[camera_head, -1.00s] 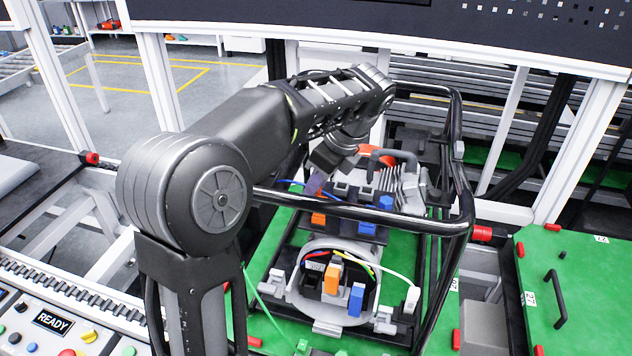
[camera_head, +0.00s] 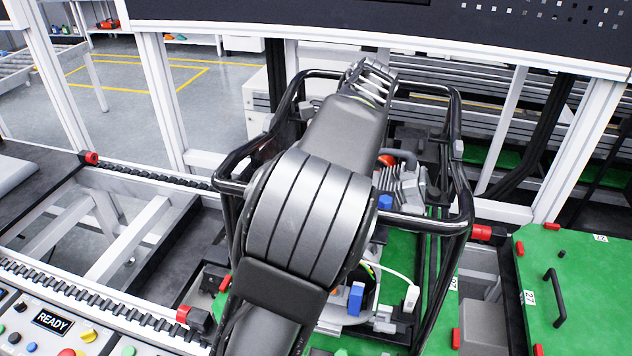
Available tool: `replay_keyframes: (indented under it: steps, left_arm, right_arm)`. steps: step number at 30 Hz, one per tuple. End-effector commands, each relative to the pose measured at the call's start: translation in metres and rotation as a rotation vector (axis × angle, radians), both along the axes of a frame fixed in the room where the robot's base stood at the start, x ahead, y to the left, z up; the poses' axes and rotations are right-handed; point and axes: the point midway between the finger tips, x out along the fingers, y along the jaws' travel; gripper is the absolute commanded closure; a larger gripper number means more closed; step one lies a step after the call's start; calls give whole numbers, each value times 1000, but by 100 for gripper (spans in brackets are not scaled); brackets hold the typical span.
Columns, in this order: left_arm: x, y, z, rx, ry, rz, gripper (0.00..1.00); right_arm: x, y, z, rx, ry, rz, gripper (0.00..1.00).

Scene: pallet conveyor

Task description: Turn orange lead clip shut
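One of my arms, likely the left, comes up from the bottom and covers the middle of the generator frame (camera_head: 432,222). A blue clip (camera_head: 355,298) stands upright at the front right inside the frame, and a second blue part (camera_head: 385,202) shows further back. A white lead ends in a white connector (camera_head: 411,298). My other gripper is out of view.
The black tube frame surrounds the arm. A green pallet (camera_head: 590,290) with a black handle (camera_head: 555,298) lies to the right. A button panel (camera_head: 50,325) is at the lower left, beside a roller chain (camera_head: 90,303). Posts and an overhead panel (camera_head: 350,22) stand behind.

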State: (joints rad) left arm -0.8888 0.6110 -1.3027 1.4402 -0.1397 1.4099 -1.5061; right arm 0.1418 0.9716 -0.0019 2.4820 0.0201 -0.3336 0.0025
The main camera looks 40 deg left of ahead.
Motion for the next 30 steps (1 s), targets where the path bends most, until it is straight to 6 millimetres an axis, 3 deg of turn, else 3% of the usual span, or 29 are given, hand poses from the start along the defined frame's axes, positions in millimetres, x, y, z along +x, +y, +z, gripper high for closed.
replay_keyframes:
  steps: [4,5,12,30]
  left_arm:
    - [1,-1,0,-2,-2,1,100]
    - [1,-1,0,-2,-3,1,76]
    - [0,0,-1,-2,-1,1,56]
    - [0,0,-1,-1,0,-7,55]
  right_arm:
    - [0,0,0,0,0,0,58]
    - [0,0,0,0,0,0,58]
    - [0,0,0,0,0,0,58]
    - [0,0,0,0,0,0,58]
